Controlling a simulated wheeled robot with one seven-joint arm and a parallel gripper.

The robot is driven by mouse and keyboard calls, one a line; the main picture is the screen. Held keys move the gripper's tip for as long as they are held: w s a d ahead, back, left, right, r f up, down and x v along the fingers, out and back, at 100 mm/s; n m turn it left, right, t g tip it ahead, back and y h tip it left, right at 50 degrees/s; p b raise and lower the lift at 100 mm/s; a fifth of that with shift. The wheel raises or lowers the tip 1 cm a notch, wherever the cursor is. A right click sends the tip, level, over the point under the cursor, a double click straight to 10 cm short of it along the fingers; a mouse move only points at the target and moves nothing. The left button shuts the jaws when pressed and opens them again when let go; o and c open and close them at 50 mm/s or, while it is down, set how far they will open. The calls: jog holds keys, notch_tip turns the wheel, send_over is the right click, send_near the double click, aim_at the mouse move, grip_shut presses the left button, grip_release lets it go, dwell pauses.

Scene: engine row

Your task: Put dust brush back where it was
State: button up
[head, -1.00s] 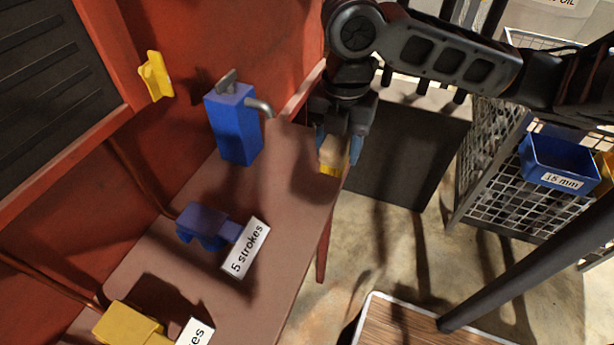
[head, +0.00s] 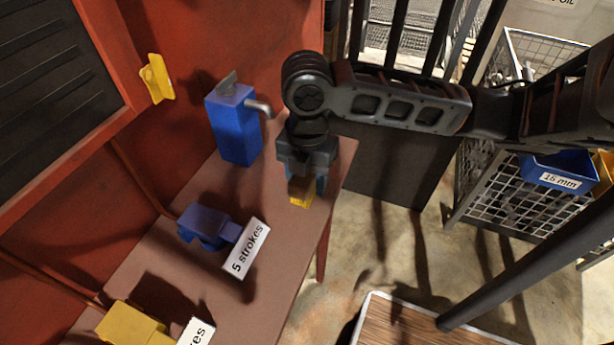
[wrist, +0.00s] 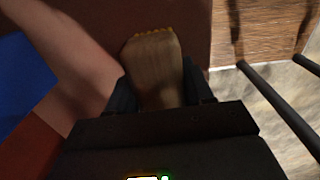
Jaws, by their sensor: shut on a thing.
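The dust brush (head: 301,194) has a wooden body and yellow bristles. My gripper (head: 304,184) is shut on it, with the bristle end pointing down. In the wrist view the wooden body of the brush (wrist: 155,75) sits between the two dark fingers (wrist: 158,92), with a yellow edge at its far end. The gripper is over the right part of the brown shelf (head: 270,270). I cannot tell whether the bristles touch the shelf.
A blue pump-like block with a grey spout (head: 236,130) stands left of my gripper. A blue part (head: 203,226) lies nearer, beside a "5 strokes" label (head: 247,248). A yellow part (head: 130,325) is at the lower left. Blue bin (head: 560,172) hangs at right. Shelf between label and brush is clear.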

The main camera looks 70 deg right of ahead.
jog(key=shift+f, duration=0.1)
jog(key=o, duration=1)
notch_tip(320, 180, up, 12)
jog(key=shift+r+p, duration=0.15)
jog(key=shift+p, duration=0.25)
